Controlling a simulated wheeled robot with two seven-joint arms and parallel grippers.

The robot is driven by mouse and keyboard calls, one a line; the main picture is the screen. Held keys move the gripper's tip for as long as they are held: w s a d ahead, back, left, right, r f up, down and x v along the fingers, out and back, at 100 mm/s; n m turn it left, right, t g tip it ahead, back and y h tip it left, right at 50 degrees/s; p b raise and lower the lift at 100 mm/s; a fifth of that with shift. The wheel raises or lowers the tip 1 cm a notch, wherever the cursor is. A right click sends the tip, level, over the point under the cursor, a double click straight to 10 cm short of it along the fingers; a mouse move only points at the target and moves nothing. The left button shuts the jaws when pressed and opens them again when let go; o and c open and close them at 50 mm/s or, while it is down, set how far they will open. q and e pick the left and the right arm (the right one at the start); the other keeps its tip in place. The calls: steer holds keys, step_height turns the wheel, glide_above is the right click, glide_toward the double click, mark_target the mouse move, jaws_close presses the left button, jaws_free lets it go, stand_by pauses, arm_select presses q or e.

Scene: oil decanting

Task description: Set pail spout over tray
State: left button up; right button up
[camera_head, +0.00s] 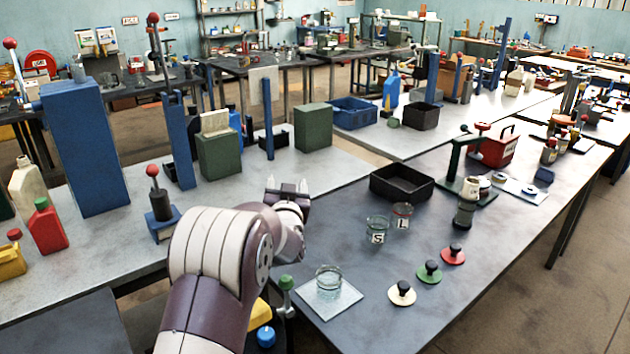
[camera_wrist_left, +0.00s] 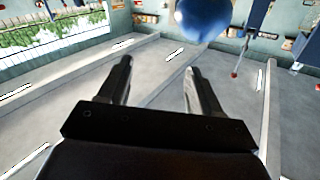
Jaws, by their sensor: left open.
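A black open tray (camera_head: 402,183) sits on the dark front table, right of centre. Two small clear vessels, marked S (camera_head: 377,230) and L (camera_head: 402,216), stand just in front of it. A larger clear vessel (camera_head: 328,279) stands on a pale square plate (camera_head: 347,298) nearer me. I cannot tell whether any of these is the pail; no spout is clear. My left gripper (camera_head: 287,186) is raised, open and empty, left of the tray and apart from it. The left wrist view shows its spread fingers (camera_wrist_left: 157,78) with nothing between them. My right gripper is out of view.
White, green and red knobbed discs (camera_head: 430,271) lie right of the vessels. A green stand (camera_head: 462,160) and a red can (camera_head: 494,146) are behind. Green boxes (camera_head: 313,127) and a blue post (camera_head: 268,118) stand on the pale table. A blue round object (camera_wrist_left: 203,18) shows in the wrist view.

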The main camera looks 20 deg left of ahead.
arm_select(q)
steer(key=d+r, duration=0.5)
steer(key=d, duration=0.3)
steer(key=shift+w+d, duration=0.25)
steer(key=shift+w, duration=0.05)
